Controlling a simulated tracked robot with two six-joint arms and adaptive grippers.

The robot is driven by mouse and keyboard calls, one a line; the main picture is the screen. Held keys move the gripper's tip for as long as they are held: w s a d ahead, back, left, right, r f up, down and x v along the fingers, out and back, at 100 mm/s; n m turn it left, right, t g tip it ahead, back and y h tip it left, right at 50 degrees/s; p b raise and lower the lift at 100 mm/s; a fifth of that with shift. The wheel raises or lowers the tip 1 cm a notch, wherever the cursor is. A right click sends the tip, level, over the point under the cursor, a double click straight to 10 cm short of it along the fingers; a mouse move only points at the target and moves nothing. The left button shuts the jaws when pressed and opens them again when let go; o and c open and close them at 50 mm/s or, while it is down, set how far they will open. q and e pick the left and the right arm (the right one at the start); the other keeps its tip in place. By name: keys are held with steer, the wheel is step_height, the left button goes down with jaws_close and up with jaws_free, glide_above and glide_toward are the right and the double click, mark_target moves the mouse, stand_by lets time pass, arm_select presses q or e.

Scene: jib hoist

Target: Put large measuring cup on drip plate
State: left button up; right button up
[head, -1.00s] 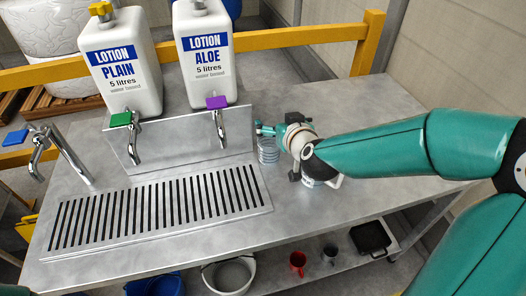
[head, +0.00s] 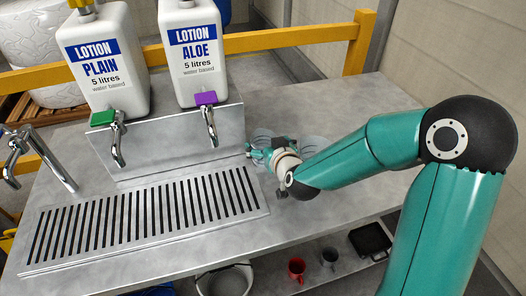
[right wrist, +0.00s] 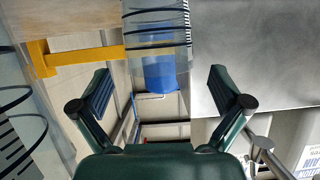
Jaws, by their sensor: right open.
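Two clear measuring cups with dark graduation lines stand on the bench right of the taps: one near the splash wall (head: 262,137), one further right (head: 312,145). I cannot tell which is the large one. My right gripper (head: 257,153) is open and empty, beside the left cup and partly covering it. In the right wrist view one cup (right wrist: 158,25) lies ahead between the open fingers (right wrist: 161,88), apart from them; another cup (right wrist: 15,120) is close at the left edge, cut off. The slotted drip plate (head: 262,205) lies under the taps, bare. My left gripper is out of view.
Two lotion dispensers, PLAIN (head: 102,60) and ALOE (head: 193,55), stand behind taps with green and purple handles. A chrome tap (head: 40,150) rises at left. A yellow rail (head: 290,38) runs behind. The bench front right is clear; mugs (head: 297,268) are on the lower shelf.

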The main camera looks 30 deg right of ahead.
mark_target(259, 135)
steer(key=x, duration=0.5)
steer(key=shift+w+d+f, duration=0.1)
steer(key=shift+w+f, duration=0.05)
steer(key=shift+w, duration=0.05)
steer(key=c, duration=1.3)
steer(key=shift+o, duration=0.2)
